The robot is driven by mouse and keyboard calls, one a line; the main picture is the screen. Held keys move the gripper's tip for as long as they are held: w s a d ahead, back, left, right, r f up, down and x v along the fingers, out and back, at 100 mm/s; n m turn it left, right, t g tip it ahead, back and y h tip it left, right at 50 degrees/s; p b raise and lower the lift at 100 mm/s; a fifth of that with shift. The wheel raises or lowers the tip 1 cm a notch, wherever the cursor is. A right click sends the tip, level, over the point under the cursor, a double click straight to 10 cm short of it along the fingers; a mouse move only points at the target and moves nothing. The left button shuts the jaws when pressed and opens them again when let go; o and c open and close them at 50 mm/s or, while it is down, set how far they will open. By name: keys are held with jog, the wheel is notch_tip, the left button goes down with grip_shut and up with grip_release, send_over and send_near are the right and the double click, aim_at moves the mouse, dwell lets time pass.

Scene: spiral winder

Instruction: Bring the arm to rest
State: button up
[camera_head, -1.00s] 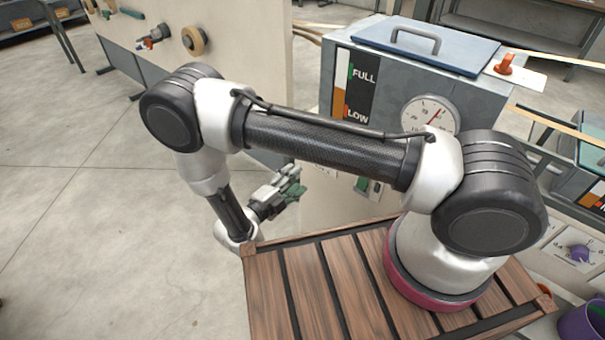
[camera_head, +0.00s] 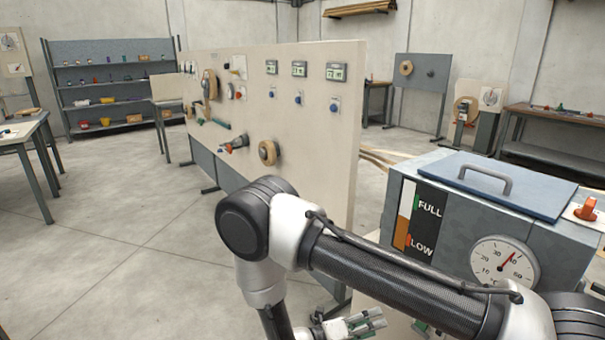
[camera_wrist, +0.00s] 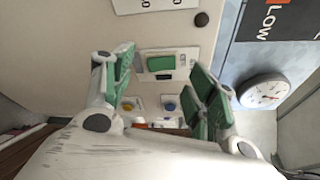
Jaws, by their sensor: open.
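My gripper (camera_head: 352,325) shows at the bottom edge of the head view, partly cut off, below my bent arm. In the wrist view my gripper (camera_wrist: 165,85) has its two green-padded fingers spread wide, with nothing between them. Behind the fingers is a pale panel (camera_wrist: 165,32) with a green part (camera_wrist: 160,63) and small yellow and blue round parts. Whether the fingers touch the panel cannot be told. My arm stays bent, with its elbow at the middle of the head view.
A grey tank (camera_head: 470,215) with a blue lid, FULL/LOW strip and dial gauge (camera_head: 504,262) stands at the right, close behind my arm. A cream panel board (camera_head: 325,140) with dials and knobs stands beyond the elbow. Open floor (camera_head: 110,240) lies at the left.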

jog(key=s+d+r+m+y, duration=0.4)
jog(key=d+r+m+y, duration=0.1)
jog(key=r+m, duration=0.7)
jog(key=s+d+r+m+g+y, duration=0.1)
jog(key=s+d+r+m+y, duration=0.4)
jog(key=r+m, duration=0.6)
jog(key=s+d+r+m+y, duration=0.4)
jog(key=r+m, duration=0.8)
jog(key=r, duration=0.6)
jog(key=d+y, duration=0.2)
jog(key=d, duration=0.2)
jog(key=shift+s+d+r+m, duration=0.2)
jog(key=shift+s+r+m, duration=0.1)
jog(key=shift+s+r, duration=0.1)
